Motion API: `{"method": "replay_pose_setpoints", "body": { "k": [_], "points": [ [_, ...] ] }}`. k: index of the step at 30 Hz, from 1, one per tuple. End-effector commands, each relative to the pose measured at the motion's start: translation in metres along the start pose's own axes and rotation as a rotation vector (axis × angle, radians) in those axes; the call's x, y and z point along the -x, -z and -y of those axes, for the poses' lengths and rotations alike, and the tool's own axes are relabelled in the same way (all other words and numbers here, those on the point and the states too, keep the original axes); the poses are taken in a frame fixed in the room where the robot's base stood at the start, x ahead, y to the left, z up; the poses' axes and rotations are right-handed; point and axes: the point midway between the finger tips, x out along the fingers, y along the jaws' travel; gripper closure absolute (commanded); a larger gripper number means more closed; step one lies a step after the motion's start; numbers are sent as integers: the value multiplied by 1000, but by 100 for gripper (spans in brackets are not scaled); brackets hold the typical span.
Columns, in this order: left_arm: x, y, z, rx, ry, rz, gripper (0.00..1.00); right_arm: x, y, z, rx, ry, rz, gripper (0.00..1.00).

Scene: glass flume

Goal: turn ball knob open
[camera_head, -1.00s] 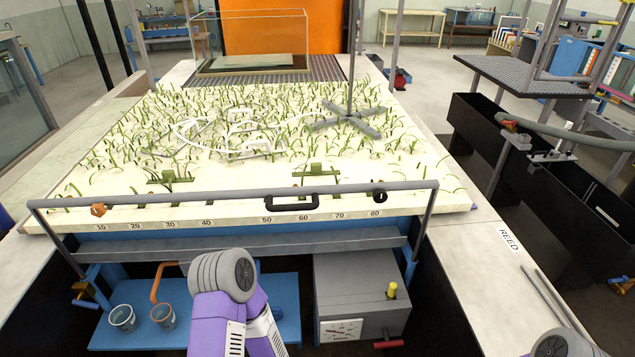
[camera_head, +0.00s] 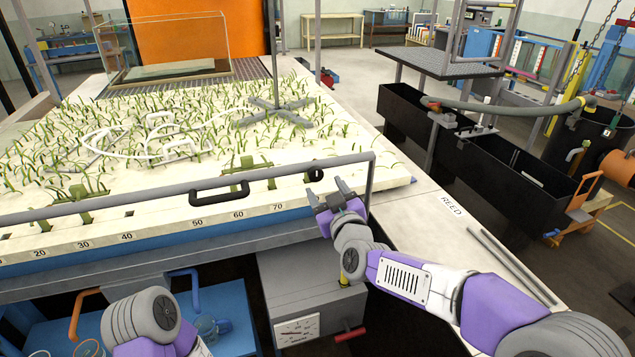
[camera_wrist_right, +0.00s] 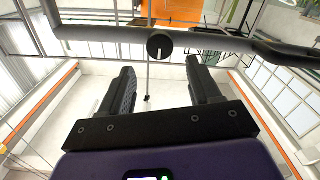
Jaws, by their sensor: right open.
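A round black ball knob (camera_head: 316,175) sits at the right part of the grey front rail of the planted bed. My right gripper (camera_head: 327,190) is open and empty, its fingertips just short of the knob and pointing at it. In the right wrist view the knob (camera_wrist_right: 159,46) appears beyond and between the two spread finger tips, apart from both. My left arm shows at the lower left, but its gripper is not in view.
The grey rail (camera_head: 130,204) with a black handle (camera_head: 219,192) runs along the bed's front edge. A grey box (camera_head: 300,298) with a red-handled lever stands below. A pale ledge marked REED (camera_head: 452,207) lies at right, with thin rods on it.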

Motion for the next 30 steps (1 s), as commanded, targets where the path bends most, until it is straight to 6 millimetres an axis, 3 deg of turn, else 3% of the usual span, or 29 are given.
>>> {"method": "replay_pose_setpoints", "body": {
  "k": [12, 25, 30],
  "points": [
    [2, 0, -1, 0, 0, -1, 57, -56, -2, 1, -1, 2, 4, 37],
    [2, 0, -1, 0, 0, 0, 57, -65, -3, 1, -2, 3, 5, 37],
    [2, 0, -1, 0, 0, 0, 57, -64, -3, 1, -2, 3, 5, 62]
  ]
}}
